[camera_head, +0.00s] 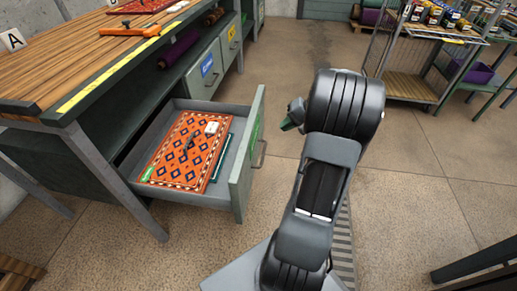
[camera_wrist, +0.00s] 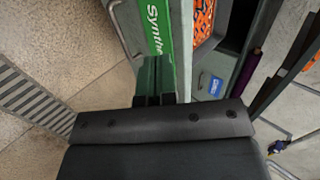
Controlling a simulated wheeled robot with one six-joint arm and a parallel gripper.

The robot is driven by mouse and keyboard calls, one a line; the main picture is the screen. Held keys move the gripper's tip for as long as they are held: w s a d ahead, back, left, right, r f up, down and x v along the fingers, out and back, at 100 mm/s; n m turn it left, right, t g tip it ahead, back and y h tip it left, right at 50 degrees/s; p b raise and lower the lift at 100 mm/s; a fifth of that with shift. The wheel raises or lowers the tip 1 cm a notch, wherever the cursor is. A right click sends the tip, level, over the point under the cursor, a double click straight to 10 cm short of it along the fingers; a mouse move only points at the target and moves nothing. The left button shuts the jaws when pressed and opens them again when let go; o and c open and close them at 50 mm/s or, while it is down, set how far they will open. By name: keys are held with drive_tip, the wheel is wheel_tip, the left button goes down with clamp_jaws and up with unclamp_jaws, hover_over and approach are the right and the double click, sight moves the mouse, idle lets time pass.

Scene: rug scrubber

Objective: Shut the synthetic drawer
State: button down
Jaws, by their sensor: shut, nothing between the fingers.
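The synthetic drawer (camera_head: 243,165) is pulled out from under the workbench. Its grey-green front has a metal handle (camera_head: 262,153) and a green label, which reads "Synthe..." in the wrist view (camera_wrist: 158,28). Inside lie an orange patterned rug (camera_head: 186,152) and a darker green item partly under it. My gripper (camera_head: 290,121) is to the right of the drawer front, partly hidden by my arm in the head view. In the wrist view its fingers (camera_wrist: 154,80) are together and empty, close to the drawer front. I cannot tell whether they touch it.
The wooden workbench (camera_head: 75,60) stands at left, its metal leg (camera_head: 115,180) beside the drawer. Other drawers with blue (camera_head: 207,65) and yellow labels are shut behind. A metal cart (camera_head: 410,85) stands at back right. Floor right of the drawer is open.

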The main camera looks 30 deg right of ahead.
sight(251, 140)
drive_tip(key=shift+t, duration=0.3)
drive_tip(key=b+x, duration=0.2)
drive_tip(key=x, duration=0.4)
drive_tip(key=b+x, duration=0.3)
drive_tip(key=x, duration=0.3)
drive_tip(key=shift+w+d+f, duration=0.1)
drive_tip(key=shift+w+d, duration=0.05)
drive_tip(key=shift+d, duration=0.1)
drive_tip(key=shift+w+a, duration=0.45)
drive_tip(key=shift+w, duration=0.05)
drive_tip(key=shift+w+a, duration=0.1)
